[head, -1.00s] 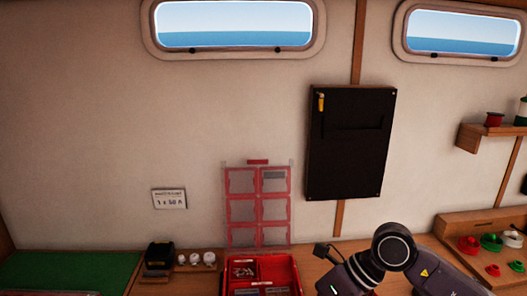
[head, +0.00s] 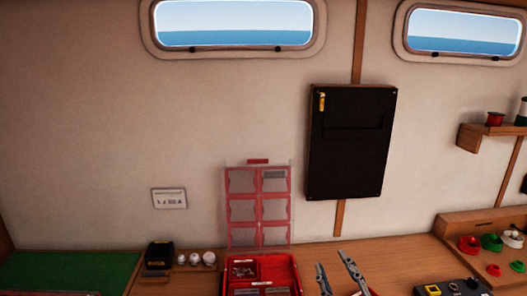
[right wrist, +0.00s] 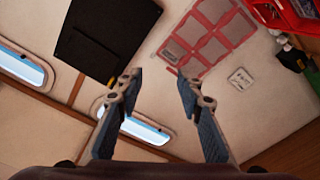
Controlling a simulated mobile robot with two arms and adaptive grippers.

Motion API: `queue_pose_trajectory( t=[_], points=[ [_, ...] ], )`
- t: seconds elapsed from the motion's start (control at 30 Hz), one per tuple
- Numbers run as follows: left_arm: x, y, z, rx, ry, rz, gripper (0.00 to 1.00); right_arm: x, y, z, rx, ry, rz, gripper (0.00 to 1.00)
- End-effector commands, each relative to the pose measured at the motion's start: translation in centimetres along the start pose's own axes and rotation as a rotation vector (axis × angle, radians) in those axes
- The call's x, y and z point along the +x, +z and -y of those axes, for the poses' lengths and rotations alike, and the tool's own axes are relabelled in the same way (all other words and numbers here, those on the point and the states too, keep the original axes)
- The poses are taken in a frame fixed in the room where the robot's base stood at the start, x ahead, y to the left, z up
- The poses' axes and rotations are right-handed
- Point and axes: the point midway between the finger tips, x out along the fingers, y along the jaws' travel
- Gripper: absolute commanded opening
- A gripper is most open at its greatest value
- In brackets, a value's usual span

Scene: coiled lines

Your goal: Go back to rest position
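My right gripper (head: 334,265) shows at the bottom of the head view, with its two fingers pointing up and spread apart in front of the wooden bench. In the right wrist view, the same gripper (right wrist: 160,78) is open, with nothing between its fingertips; the cabin wall is behind the gap. My left gripper is not in view.
The bench (head: 393,258) holds an open red case (head: 297,268), a green mat (head: 70,270) and a dark box with a yellow button (head: 450,288). A black wall panel (head: 350,150) hangs above. A shelf with spools (head: 490,132) juts out at right.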

Motion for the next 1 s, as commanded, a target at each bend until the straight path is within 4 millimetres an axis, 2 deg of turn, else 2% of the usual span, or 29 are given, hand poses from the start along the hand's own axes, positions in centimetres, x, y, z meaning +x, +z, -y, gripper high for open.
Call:
queue_pose_trajectory(
  t=[0.03, 0.1, 0.17, 0.2, 0.3, 0.4, 0.5, 0.7, 0.8, 1.0],
  points=[
    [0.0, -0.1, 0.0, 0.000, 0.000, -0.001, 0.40, -1.4, 3.8, 0.8, 0.061, -0.019, 0.133, 0.34],
    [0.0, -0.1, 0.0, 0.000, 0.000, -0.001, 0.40, -3.8, 8.4, 2.1, 0.134, -0.052, 0.307, 0.34],
    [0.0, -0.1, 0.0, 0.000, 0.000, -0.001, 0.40, -6.4, 12.0, 3.4, 0.189, -0.085, 0.451, 0.34],
    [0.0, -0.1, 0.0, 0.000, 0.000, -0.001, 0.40, -8.3, 14.1, 4.4, 0.223, -0.110, 0.544, 0.34],
    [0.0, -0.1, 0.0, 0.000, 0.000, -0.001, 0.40, -13.3, 18.1, 6.8, 0.294, -0.175, 0.747, 0.34],
    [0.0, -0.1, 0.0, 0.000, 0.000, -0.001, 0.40, -17.9, 20.6, 8.9, 0.346, -0.238, 0.910, 0.34],
    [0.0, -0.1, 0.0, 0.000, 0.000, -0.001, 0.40, -22.3, 22.1, 10.6, 0.387, -0.299, 1.047, 0.34],
    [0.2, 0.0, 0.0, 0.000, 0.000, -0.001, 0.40, -29.7, 23.6, 13.6, 0.449, -0.412, 1.266, 0.34],
    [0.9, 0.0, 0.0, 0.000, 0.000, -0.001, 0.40, -28.8, 26.7, 15.5, 0.442, -0.412, 1.268, 0.34],
    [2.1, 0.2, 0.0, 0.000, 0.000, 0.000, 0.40, -28.3, 32.8, 19.7, 0.437, -0.423, 1.289, 0.34]
  ],
)
